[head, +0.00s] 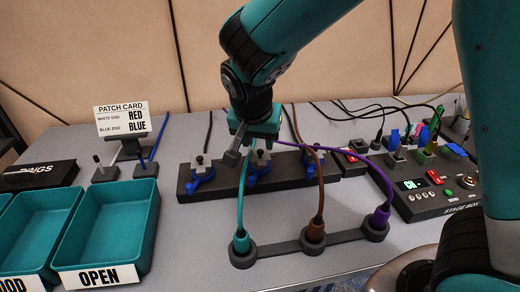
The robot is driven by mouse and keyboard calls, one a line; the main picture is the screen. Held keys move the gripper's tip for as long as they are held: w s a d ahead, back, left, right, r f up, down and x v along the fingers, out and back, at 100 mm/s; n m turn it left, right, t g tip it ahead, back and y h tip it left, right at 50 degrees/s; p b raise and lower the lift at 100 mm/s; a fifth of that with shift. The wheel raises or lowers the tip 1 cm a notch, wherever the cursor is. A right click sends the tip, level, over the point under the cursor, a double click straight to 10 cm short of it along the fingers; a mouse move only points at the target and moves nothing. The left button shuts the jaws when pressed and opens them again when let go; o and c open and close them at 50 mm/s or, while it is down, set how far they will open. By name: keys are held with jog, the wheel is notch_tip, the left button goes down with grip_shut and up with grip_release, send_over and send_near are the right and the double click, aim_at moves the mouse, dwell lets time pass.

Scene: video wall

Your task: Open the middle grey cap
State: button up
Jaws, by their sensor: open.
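A dark bar (222,187) on the table carries three blue fittings with grey tops in a row. The middle one (261,166) sits below and slightly right of my gripper. Its grey cap is partly hidden by the gripper, so I cannot tell whether it is raised. My gripper (250,148) is open and hangs over the bar near the middle fitting. One grey finger shows at its left; contact with the cap cannot be told. The left grey cap (203,161) and right grey cap (311,151) stand on either side.
Teal, brown and purple cables rise from a holder (285,246) in front of the bar and arch close to my gripper. Teal trays (108,235), one labelled OPEN, stand at left. A patch card (122,118) stands behind. A stage box (440,190) with plugs is at right.

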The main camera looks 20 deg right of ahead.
aim_at(260, 152)
jog(key=shift+x, duration=1.9)
grip_shut()
jog(key=shift+r, duration=0.15)
